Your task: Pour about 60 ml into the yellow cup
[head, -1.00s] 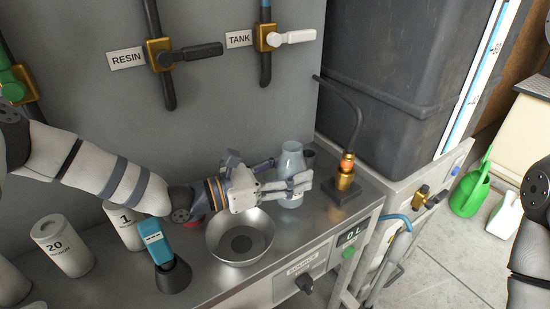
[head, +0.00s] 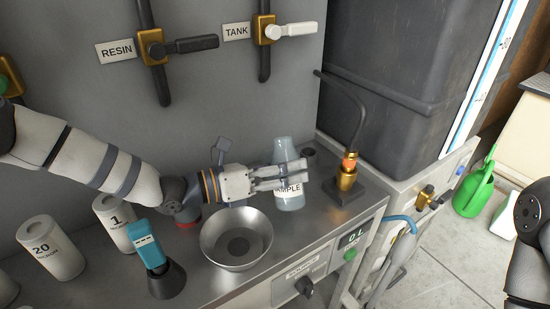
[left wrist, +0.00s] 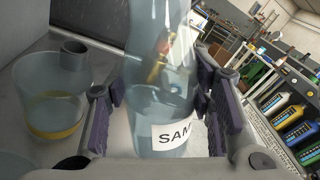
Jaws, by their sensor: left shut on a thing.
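The clear bluish sample bottle (head: 288,196) stands upright on the metal bench in the head view. Its white label shows below my fingers. My left gripper (head: 292,172) is shut around the bottle; in the left wrist view the bottle (left wrist: 160,95) fills the space between its dark finger pads (left wrist: 160,105). A clear cup with a yellow band at its base (left wrist: 50,100) stands left of the bottle in the left wrist view, apart from it. I cannot make out this cup in the head view. My right gripper is outside the view.
A metal bowl (head: 236,262) is set in the bench in front of my left gripper. A brass burner-like fitting (head: 348,178) stands right of the bottle. Valves hang on the wall behind.

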